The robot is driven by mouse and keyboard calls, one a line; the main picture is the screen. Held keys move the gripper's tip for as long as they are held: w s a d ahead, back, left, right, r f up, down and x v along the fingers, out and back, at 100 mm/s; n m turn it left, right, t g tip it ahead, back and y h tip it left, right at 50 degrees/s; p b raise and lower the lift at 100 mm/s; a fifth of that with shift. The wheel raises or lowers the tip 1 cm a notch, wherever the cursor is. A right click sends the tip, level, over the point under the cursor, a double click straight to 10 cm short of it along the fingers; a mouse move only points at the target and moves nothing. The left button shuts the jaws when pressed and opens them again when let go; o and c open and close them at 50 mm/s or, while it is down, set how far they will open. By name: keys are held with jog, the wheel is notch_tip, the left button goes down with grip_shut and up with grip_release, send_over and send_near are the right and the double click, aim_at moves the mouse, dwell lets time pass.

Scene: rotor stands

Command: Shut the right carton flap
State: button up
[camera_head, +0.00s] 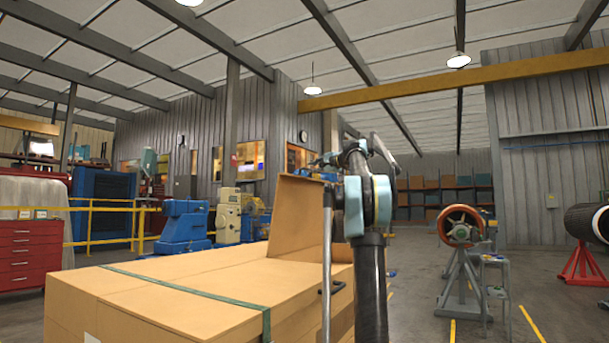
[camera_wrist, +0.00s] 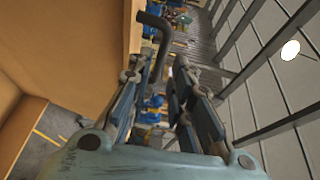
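The carton (camera_head: 190,285) is a large tan box in the left foreground of the head view, with a green strap across its top. Its flap (camera_head: 298,215) stands up at the right end, next to my arm. In the wrist view a broad tan panel, apparently this flap (camera_wrist: 65,45), fills the left side. My gripper (camera_head: 325,160) is at about the height of the flap's upper edge, partly hidden by my wrist. In the wrist view my gripper (camera_wrist: 160,72) has its fingers apart, with the panel to their left. I cannot tell whether it touches the flap.
A dark bent bar (camera_wrist: 157,30) shows ahead of the fingers in the wrist view. An orange rotor on a grey stand (camera_head: 462,255) is to the right, with a red stand (camera_head: 580,265) beyond. Open floor lies between my arm and the stands. A red tool cabinet (camera_head: 28,255) is far left.

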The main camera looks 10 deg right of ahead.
aim_at(306, 169)
jog(key=shift+x, duration=3.8)
grip_shut()
